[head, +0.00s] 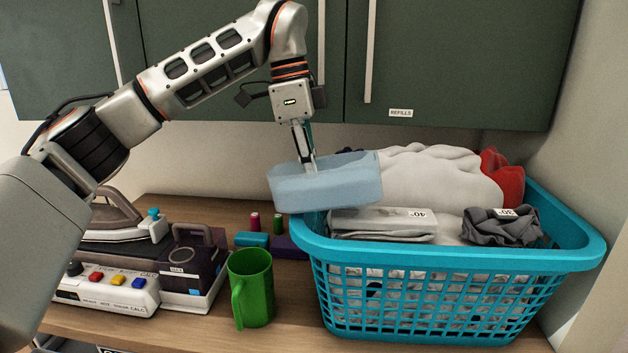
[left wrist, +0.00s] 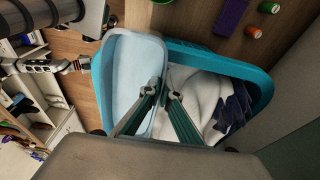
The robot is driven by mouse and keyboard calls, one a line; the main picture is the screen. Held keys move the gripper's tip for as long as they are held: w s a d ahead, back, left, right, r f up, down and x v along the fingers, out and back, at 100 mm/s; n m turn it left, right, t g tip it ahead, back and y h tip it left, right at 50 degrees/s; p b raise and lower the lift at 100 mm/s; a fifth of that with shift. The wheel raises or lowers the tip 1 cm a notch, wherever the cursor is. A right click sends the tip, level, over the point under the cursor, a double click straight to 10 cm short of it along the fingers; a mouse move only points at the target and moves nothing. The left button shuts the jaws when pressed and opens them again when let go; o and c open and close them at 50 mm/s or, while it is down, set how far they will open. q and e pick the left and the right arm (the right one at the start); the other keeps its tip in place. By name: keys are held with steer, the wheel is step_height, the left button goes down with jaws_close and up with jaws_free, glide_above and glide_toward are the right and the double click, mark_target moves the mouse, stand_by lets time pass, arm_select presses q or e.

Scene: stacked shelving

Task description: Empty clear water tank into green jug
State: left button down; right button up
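The clear water tank (head: 330,192) is a pale blue see-through tub. It hangs slightly tilted above the left end of the laundry basket. My left gripper (head: 307,163) is at its rim, with its fingers on either side of one wall. In the left wrist view, the tank (left wrist: 133,65) lies left of the gripper (left wrist: 163,93), its inside facing the camera. Whether it holds water is not clear. The green jug (head: 252,288) stands upright on the counter, below and left of the tank, handle toward the front left. An arm at the left wrist view's left edge seems my right; its fingers are unclear.
The turquoise basket (head: 460,262) holds folded clothes and white laundry (head: 430,172). An iron (head: 112,222), a dark box (head: 190,262) and a button panel (head: 105,288) crowd the counter left of the jug. Small spools (head: 255,221) stand behind it. Green cupboards (head: 450,60) hang above.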

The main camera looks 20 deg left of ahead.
arm_select(q)
steer(key=shift+s+a+r+h+b, duration=0.1)
steer(key=shift+a+r+h+b, duration=0.3)
steer(key=shift+h+b, duration=0.15)
steer(key=shift+s+a+f+t+h+b, duration=0.15)
steer(key=shift+a+h+b, duration=0.1)
steer(key=shift+a+b, duration=0.2)
steer(key=shift+s+a+f+t+h+b, duration=0.1)
steer(key=shift+a+t+h+b, duration=0.1)
steer(key=shift+a+b, duration=0.15)
steer(key=shift+a+r, duration=0.1)
steer(key=shift+r, duration=0.15)
steer(key=shift+f+b, duration=0.15)
steer(key=shift+b, duration=0.15)
steer(key=a+h+b, duration=0.2)
steer(key=b, duration=0.1)
steer(key=shift+s+t+h, duration=0.25)
steer(key=shift+s+h, duration=0.05)
steer(key=shift+h, duration=0.1)
arm_select(e)
step_height(320, 180, down, 8)
steer(key=s, duration=0.2)
steer(key=shift+f+g, duration=0.25)
steer(key=shift+g, duration=0.05)
steer(key=shift+r, duration=0.25)
